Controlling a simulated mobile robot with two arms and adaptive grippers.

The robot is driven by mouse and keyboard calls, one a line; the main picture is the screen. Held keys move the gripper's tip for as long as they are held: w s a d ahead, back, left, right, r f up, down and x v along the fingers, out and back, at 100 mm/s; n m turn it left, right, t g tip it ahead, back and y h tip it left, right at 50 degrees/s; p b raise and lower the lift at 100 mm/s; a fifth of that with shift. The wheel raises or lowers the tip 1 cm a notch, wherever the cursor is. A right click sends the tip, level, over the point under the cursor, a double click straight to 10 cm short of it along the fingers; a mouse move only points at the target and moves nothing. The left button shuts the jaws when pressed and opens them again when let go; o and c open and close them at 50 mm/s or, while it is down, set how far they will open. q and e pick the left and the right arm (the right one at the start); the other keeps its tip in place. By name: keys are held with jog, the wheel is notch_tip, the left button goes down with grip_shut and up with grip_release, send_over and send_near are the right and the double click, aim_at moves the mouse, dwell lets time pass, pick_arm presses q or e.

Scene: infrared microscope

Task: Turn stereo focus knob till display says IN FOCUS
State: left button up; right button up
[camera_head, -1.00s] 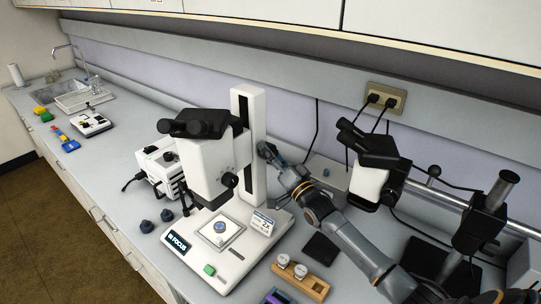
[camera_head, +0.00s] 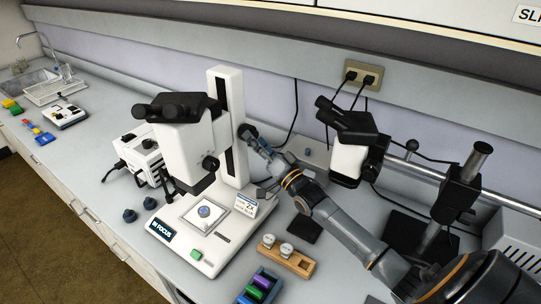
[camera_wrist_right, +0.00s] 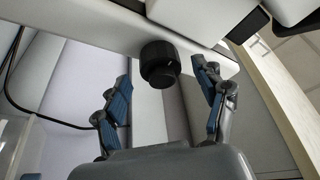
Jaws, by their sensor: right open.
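The white stereo microscope (camera_head: 186,150) stands on its base at centre left. The display (camera_head: 163,229) on the base's front reads IN FOCUS. A black knob (camera_head: 210,164) shows on the side of its head. My right gripper (camera_head: 248,133) is beside the tall column, on its right. In the right wrist view a round black knob (camera_wrist_right: 158,62) sits on a white part, between and slightly beyond the open fingers (camera_wrist_right: 160,95). Visible gaps separate it from both fingers. I cannot tell whether it is the same knob as in the head view. My left gripper is not in view.
A wooden holder (camera_head: 286,262) and a tray of coloured pieces (camera_head: 258,286) lie in front. Two small dark knobs (camera_head: 129,215) lie left of the base. Cables hang from the wall outlet (camera_head: 362,77).

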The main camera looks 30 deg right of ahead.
jog(key=v, duration=0.9)
